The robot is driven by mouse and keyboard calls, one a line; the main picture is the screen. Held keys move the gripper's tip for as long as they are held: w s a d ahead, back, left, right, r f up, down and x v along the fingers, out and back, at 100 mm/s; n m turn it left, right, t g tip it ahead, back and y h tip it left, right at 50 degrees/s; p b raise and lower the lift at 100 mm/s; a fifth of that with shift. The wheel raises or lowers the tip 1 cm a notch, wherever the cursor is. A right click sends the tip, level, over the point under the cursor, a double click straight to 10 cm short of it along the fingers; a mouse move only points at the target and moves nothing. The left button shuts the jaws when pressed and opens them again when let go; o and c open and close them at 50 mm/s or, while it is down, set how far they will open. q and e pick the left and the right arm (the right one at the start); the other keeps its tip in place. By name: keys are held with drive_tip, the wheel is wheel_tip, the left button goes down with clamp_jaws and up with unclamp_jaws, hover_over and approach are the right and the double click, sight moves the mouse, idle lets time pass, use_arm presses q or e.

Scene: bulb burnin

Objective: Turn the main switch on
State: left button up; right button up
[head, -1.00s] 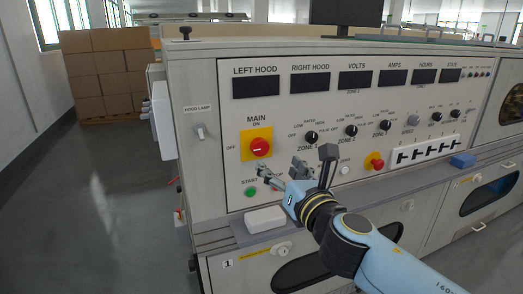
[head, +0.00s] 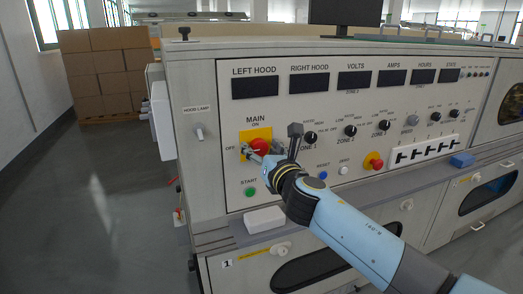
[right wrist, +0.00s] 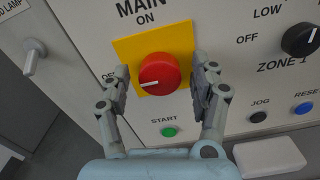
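The main switch (head: 259,145) is a red round knob on a yellow plate (head: 246,134) at the left of the control panel. In the right wrist view the red knob (right wrist: 160,74) sits between the two fingers, its white mark pointing left, toward OFF. My right gripper (right wrist: 161,84) is open, one finger at each side of the knob, with gaps visible on both sides. In the head view my right gripper (head: 258,153) partly covers the knob. My left gripper is not in view.
The green start button (right wrist: 169,132) is just below the switch. The zone 1 knob (head: 310,137), the hood lamp toggle (head: 198,133) and a red stop button (head: 373,161) are nearby. A white block (head: 264,219) lies on the ledge below.

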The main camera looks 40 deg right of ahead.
drive_tip(key=c, duration=1)
drive_tip(key=m+b, duration=0.1)
drive_tip(key=m, duration=0.3)
drive_tip(key=shift+f+m, duration=0.1)
drive_tip(key=shift+m, duration=0.2)
drive_tip(key=m+b, duration=0.1)
drive_tip(key=m, duration=0.3)
drive_tip(key=shift+m+b, duration=0.3)
drive_tip(key=m+b, duration=0.1)
drive_tip(key=m, duration=0.3)
drive_tip(key=shift+f+m+b, duration=0.1)
drive_tip(key=shift+m+b, duration=0.2)
drive_tip(key=shift+b, duration=0.05)
drive_tip(key=shift+m+b, duration=0.8)
drive_tip(key=shift+m, duration=1.3)
